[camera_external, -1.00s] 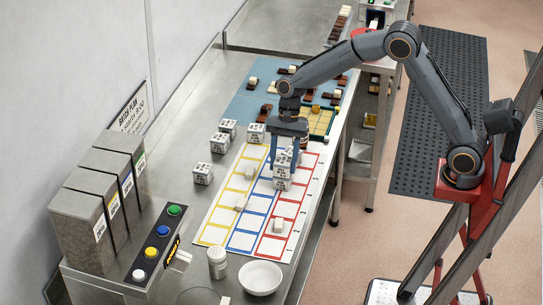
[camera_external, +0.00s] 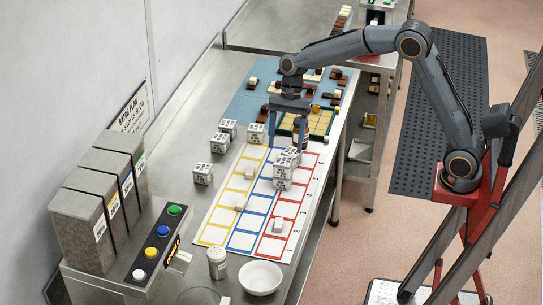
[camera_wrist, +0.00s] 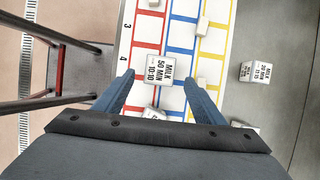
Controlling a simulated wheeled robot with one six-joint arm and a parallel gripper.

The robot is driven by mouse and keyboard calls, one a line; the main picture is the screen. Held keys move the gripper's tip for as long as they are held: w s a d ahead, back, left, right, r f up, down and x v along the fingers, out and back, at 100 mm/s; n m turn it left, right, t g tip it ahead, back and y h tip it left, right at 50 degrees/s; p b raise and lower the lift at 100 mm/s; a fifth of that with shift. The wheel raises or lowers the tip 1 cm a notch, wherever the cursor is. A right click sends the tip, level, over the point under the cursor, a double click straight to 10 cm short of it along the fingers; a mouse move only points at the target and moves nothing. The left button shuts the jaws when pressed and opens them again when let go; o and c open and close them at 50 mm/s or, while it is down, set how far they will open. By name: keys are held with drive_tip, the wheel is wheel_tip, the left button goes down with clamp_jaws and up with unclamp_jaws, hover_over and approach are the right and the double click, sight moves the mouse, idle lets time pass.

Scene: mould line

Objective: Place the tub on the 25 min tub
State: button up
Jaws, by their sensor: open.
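A white cube tub labelled MILK 50 MIN (camera_wrist: 158,68) shows just ahead of my fingers in the wrist view. In the external view it appears as the upper tub (camera_external: 283,170) of a stack, resting on a lower tub (camera_external: 282,185). Another tub (camera_external: 292,153) is just behind the stack; part of a tub (camera_wrist: 152,113) also shows between my fingers in the wrist view. My gripper (camera_external: 286,143) is open and empty, behind and above the stack; its fingertips are spread in the wrist view (camera_wrist: 157,77). I cannot read which tub is 25 min.
The stack stands on a grid mat (camera_external: 224,228) with yellow, blue and red columns, bearing small white blocks (camera_external: 278,225). Several labelled tubs (camera_external: 203,173) stand left of the mat. A shaker (camera_external: 217,263) and white bowl (camera_external: 260,278) are at the front. A gold-grid tray (camera_external: 322,121) lies behind.

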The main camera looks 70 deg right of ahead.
drive_tip(key=v, duration=0.4)
drive_tip(key=shift+d+r+b, duration=0.15)
drive_tip(key=shift+r+b, duration=0.2)
drive_tip(key=shift+b, duration=0.05)
